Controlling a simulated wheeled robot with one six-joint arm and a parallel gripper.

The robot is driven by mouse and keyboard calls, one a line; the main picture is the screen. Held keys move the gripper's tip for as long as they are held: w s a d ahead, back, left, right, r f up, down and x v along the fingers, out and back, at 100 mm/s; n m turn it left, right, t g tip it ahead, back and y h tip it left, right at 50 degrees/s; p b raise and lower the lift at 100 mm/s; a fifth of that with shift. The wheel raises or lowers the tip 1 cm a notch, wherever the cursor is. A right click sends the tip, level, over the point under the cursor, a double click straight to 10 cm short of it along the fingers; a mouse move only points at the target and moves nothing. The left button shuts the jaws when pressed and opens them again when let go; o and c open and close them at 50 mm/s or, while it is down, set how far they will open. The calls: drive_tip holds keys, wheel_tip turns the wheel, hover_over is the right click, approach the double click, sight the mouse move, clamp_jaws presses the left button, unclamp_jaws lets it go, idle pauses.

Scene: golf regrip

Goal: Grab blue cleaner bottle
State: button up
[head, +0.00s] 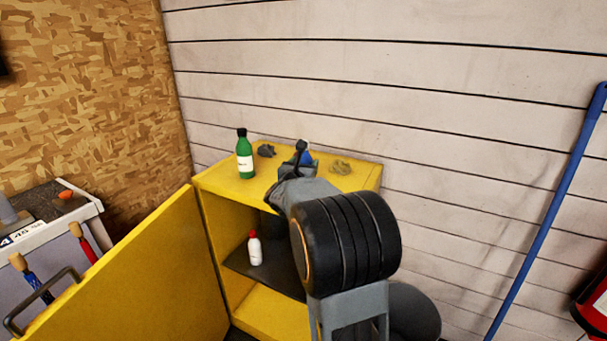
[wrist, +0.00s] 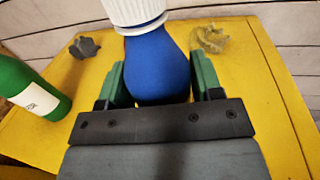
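The blue cleaner bottle (wrist: 157,65) has a white ribbed cap (wrist: 135,12) and stands between the two green-grey fingers of my gripper (wrist: 160,85) in the wrist view. A finger lies close along each side of it. I cannot tell whether both fingers press on it. In the head view only a little blue of the bottle (head: 305,158) shows past my gripper (head: 299,163), at the top of the yellow cabinet (head: 223,186). My arm hides the rest.
A green bottle (head: 244,160) stands left of my gripper, with a dark grey rag (head: 266,151) near it. A tan rag (head: 341,167) lies to the right. A white bottle with a red cap (head: 254,248) stands on the shelf below. The open yellow door (head: 140,275) juts out front left.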

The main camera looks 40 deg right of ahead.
drive_tip(key=c, duration=0.5)
drive_tip(key=shift+r, duration=0.15)
